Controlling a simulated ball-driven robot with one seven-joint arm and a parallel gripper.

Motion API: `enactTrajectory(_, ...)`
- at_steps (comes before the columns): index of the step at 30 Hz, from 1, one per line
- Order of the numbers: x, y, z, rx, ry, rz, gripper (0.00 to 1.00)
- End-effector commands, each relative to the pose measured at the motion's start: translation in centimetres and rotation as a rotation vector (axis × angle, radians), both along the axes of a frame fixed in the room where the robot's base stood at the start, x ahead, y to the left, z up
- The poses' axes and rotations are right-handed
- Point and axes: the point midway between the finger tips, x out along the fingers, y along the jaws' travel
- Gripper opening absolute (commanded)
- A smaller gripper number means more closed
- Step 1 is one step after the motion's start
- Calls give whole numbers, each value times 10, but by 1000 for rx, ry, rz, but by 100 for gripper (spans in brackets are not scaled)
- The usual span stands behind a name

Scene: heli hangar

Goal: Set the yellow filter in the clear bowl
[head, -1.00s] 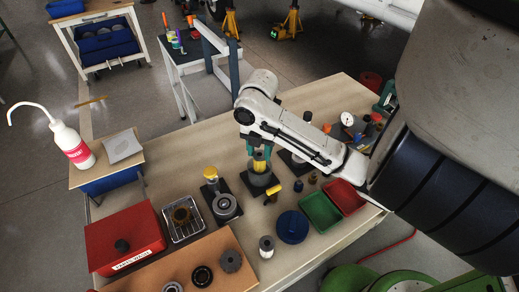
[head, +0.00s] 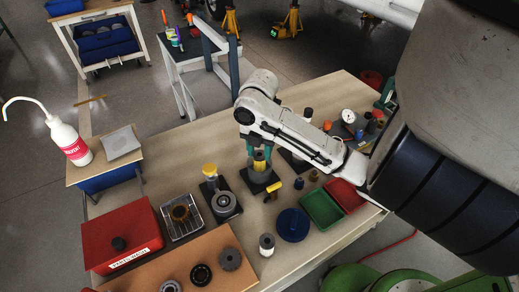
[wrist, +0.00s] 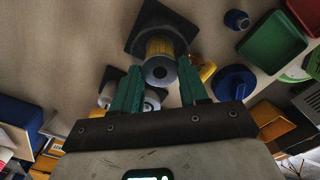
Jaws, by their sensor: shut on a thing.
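The yellow filter (head: 259,161) is upright between the teal fingers of my gripper (head: 259,152). In the wrist view the filter (wrist: 162,46), with a grey round end cap, sits between the two fingertips (wrist: 160,75), and my gripper is shut on it. Its far end meets a grey round vessel on a dark square base (head: 255,187). I cannot tell whether it rests inside or just above. No bowl is plainly transparent, so I cannot tell whether this vessel is the clear bowl.
A yellow-topped part (head: 209,169) and a grey ringed part (head: 224,202) stand to the left. A blue round lid (head: 292,225), green bin (head: 320,210) and red bin (head: 346,195) lie to the right.

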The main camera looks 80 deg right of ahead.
Motion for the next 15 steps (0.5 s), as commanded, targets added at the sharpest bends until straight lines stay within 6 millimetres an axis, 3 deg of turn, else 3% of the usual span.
enactTrajectory(15, 0, 0, -9, 0, 0, 0, 16)
